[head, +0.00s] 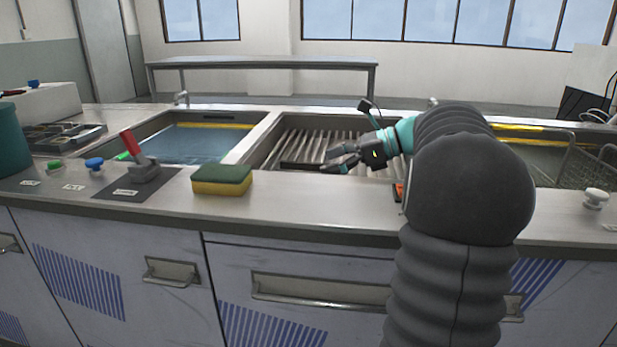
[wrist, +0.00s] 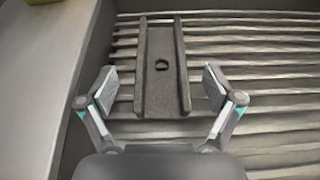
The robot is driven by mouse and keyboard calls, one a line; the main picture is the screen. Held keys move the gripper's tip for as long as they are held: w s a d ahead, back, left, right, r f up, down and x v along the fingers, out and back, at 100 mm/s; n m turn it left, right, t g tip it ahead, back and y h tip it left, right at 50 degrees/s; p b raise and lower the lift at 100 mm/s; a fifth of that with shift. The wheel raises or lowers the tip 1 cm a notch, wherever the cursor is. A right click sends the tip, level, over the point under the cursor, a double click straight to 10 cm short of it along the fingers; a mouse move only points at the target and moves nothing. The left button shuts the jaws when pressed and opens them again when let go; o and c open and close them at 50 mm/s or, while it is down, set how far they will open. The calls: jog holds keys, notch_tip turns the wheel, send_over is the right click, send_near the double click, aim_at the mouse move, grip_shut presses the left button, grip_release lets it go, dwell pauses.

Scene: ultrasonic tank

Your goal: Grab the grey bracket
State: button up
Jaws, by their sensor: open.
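The grey bracket (wrist: 161,75) is a dark grey channel-shaped piece with two raised side walls and a round hole in its floor. It lies on the ribbed bottom of the middle basin. In the head view it shows as a dark bar (head: 301,165) near the basin's front wall, left of the fingers. My gripper (wrist: 158,85) is open and empty in the wrist view. Its fingers stand on either side of the bracket's near part, with a gap on each side. In the head view my gripper (head: 338,160) reaches down into the basin. Whether it is at the bracket's height I cannot tell.
The ribbed basin floor (wrist: 265,70) is free to the bracket's right. The basin's wall and counter edge (wrist: 75,60) run close on the left. A yellow-green sponge (head: 222,179) lies on the counter. A water-filled basin (head: 185,143) is at left, a wire basket (head: 578,168) at right.

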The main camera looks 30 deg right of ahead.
aim_at(308, 163)
jog(key=shift+x, duration=2.7)
jog(key=shift+r, duration=0.1)
jog(key=c, duration=1.6)
jog(key=shift+r, duration=0.5)
notch_tip(308, 163, up, 4)
jog(key=shift+w+a+f, duration=0.1)
jog(key=shift+f, duration=0.15)
jog(key=w+a+r+p, duration=0.1)
jog(key=w+a+r, duration=0.5)
jog(key=a, duration=0.3)
jog(key=shift+w+r, duration=0.25)
jog(key=shift+w, duration=0.15)
